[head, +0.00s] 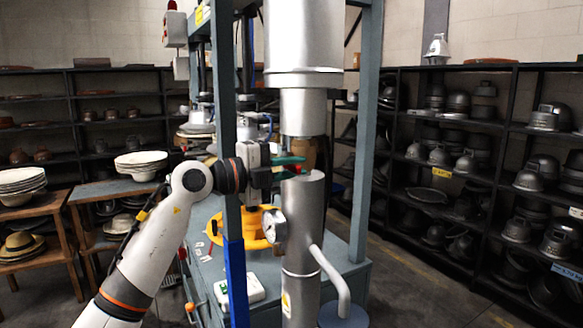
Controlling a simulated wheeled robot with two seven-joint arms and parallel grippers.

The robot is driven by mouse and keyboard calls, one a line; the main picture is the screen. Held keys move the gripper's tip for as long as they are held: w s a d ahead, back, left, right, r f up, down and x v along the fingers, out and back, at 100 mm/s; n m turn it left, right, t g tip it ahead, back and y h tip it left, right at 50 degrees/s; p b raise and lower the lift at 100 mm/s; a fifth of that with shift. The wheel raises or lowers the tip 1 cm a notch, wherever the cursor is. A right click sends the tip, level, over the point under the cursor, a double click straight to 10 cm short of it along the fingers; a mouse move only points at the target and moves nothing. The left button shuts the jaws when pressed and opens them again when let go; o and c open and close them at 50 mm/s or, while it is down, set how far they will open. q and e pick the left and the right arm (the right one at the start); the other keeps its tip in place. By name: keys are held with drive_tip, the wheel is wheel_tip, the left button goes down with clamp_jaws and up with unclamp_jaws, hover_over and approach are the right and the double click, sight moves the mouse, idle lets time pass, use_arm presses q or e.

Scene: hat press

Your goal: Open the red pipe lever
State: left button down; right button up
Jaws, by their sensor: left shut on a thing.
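The exact angle of the lever is hidden. My right gripper is not in view.
The press frame's grey-blue post (362,130) and a large silver cylinder (303,40) crowd the arm. A round gauge (274,226) and bent side pipe (333,280) sit on the lower pipe. A yellow ring-shaped part (238,235) is behind. Shelves of metal moulds (470,140) stand right.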

use_arm(q)
drive_tip(key=shift+r+p, duration=0.25)
drive_tip(key=shift+p, duration=0.25)
drive_tip(key=r+n+p, duration=0.1)
drive_tip(key=n+p, duration=0.1)
drive_tip(key=p, duration=0.1)
drive_tip(key=r+n+p, duration=0.1)
drive_tip(key=n+p, duration=0.1)
drive_tip(key=p, duration=0.2)
drive_tip(key=w+r+n+p, duration=0.1)
drive_tip(key=r+n+p, duration=0.1)
drive_tip(key=p, duration=0.2)
drive_tip(key=shift+a+r, duration=0.1)
drive_tip(key=shift+a, duration=0.2)
drive_tip(key=shift+w+a+r+n+p, duration=0.15)
drive_tip(key=shift+n+p, duration=0.35)
drive_tip(key=shift+p, duration=0.35)
drive_tip(key=c, duration=1.4)
unclamp_jaws()
drive_tip(key=shift+o, duration=0.2)
